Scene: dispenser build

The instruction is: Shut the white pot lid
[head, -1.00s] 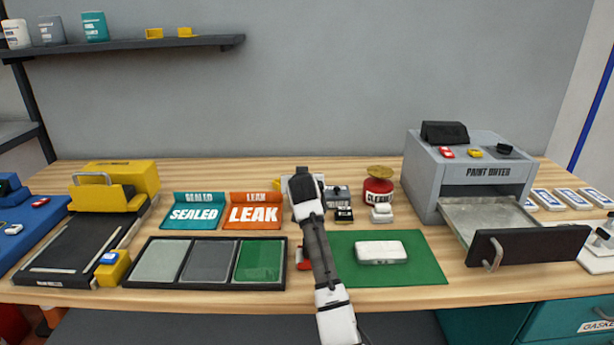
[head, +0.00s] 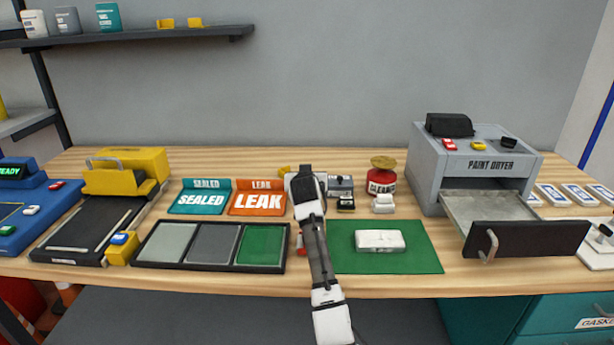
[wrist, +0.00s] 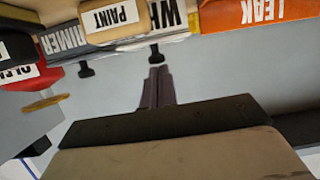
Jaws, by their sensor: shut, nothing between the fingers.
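The white pot (wrist: 172,14) shows at the top of the wrist view by its "WH" label, partly cut off and partly covered by a tan block marked PAINT (wrist: 115,18). A black knob (wrist: 155,52) sticks out on its lid side. My gripper (wrist: 155,72) is shut and empty, its fingertips close to that knob in the picture; I cannot tell whether they touch. I cannot tell how far the lid is open. In the head view my gripper (head: 306,185) stands over the back middle of the bench and mostly hides the white pot.
The grey primer pot (head: 340,186) and red clear pot (head: 381,182) stand close on the right. The orange LEAK tray (head: 257,203) is on the left. A green mat (head: 425,258) bears a white box (head: 380,240). The paint dryer (head: 430,185) stands farther right, drawer out.

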